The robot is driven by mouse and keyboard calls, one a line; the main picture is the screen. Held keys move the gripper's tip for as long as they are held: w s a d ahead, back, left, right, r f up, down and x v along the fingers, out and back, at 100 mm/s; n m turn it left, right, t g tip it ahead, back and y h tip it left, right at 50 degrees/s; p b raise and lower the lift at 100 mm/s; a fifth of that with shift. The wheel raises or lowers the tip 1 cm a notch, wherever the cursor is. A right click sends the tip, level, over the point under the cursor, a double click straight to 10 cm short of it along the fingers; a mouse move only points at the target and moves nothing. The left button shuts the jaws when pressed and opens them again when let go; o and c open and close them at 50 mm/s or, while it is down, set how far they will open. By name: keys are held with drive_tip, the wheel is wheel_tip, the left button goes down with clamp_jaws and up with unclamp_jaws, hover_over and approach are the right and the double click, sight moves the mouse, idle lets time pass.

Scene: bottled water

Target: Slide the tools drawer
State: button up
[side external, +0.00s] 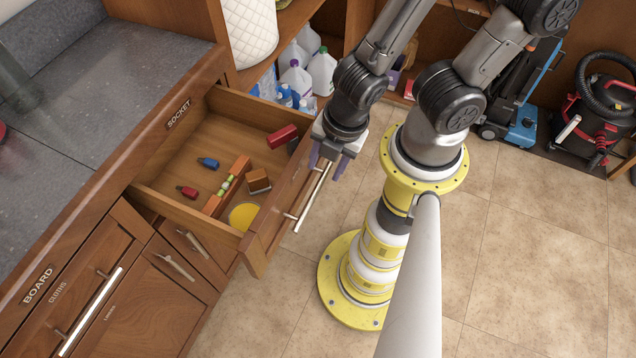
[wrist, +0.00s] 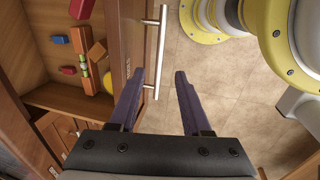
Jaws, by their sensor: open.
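A metal bar handle (side external: 309,200) runs along that front and also shows in the wrist view (wrist: 160,40). My gripper (side external: 327,165) is open at the far end of the handle. In the wrist view its purple fingers (wrist: 159,73) lie on either side of the handle's end, with the left finger closer. I cannot tell whether they touch it.
Inside the drawer are a red block (side external: 282,136), a blue piece (side external: 208,162), a level (side external: 228,186) and a yellow disc (side external: 243,216). Closed cabinets (side external: 160,310) sit below left. Tiled floor (side external: 530,230) is clear; a vacuum (side external: 600,100) stands far right.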

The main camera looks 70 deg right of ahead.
sight(316, 190)
drive_tip(key=shift+w+f, duration=0.3)
drive_tip(key=shift+f, duration=1.15)
drive_tip(key=shift+w+f, duration=0.25)
drive_tip(key=shift+f, duration=1.15)
drive_tip(key=shift+w+f, duration=0.3)
drive_tip(key=shift+f, duration=1.15)
clamp_jaws()
